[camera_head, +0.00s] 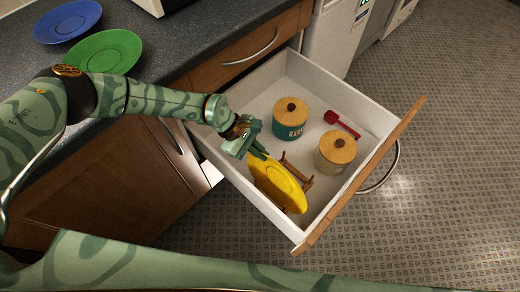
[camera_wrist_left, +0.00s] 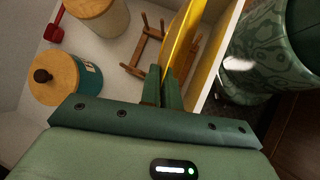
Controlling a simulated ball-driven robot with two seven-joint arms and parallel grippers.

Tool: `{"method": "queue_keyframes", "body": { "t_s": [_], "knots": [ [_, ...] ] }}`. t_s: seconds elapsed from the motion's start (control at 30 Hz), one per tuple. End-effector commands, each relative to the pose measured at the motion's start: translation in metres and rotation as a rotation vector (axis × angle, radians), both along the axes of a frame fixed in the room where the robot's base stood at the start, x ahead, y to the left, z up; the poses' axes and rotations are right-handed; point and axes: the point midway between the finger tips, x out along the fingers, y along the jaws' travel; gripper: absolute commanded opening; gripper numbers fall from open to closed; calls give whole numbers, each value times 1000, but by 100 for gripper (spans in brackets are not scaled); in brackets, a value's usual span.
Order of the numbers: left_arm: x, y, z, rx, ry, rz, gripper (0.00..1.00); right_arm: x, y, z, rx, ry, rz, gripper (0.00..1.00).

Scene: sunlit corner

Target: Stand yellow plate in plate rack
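The yellow plate (camera_head: 277,187) is on edge, near upright and slightly tilted, inside the open drawer. In the left wrist view the plate (camera_wrist_left: 181,40) shows nearly edge-on. My left gripper (camera_head: 259,152) is shut on the plate's upper rim, and its fingers (camera_wrist_left: 163,88) pinch the rim in the wrist view. The brown wooden plate rack (camera_head: 306,183) stands on the drawer floor, partly hidden behind the plate. In the wrist view parts of the rack (camera_wrist_left: 141,52) show on both sides of the plate. I cannot tell whether the plate's lower edge rests in it. My right gripper is out of view.
The drawer (camera_head: 259,101) also holds a teal canister (camera_head: 290,125), a cream canister (camera_head: 334,160), both with wooden lids, and a red scoop (camera_head: 342,124). A green plate (camera_head: 104,52) and a blue plate (camera_head: 67,21) lie on the dark counter (camera_head: 176,39).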

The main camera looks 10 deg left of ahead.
Motion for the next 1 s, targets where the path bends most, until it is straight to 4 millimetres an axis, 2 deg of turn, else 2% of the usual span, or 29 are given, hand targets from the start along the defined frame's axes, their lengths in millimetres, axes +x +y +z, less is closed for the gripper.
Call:
{"method": "queue_keyframes", "body": {
  "t_s": [0.07, 0.1, 0.17, 0.47, 0.8, 1.0],
  "knots": [
    [0, 0, 1, -1, 0, 0, 0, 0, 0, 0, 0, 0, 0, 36],
    [0, 0, 1, -1, 0, 0, 15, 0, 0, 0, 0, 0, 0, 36],
    [0, 0, 1, -1, 0, 0, 29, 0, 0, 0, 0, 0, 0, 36],
    [0, 2, 2, 1, 0, 0, 29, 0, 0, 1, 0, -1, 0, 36],
    [7, 36, 48, -1, -3, 3, 29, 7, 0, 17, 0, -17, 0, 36],
    [8, 46, 59, -1, 0, 0, 29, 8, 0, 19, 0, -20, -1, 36]
  ]
}}
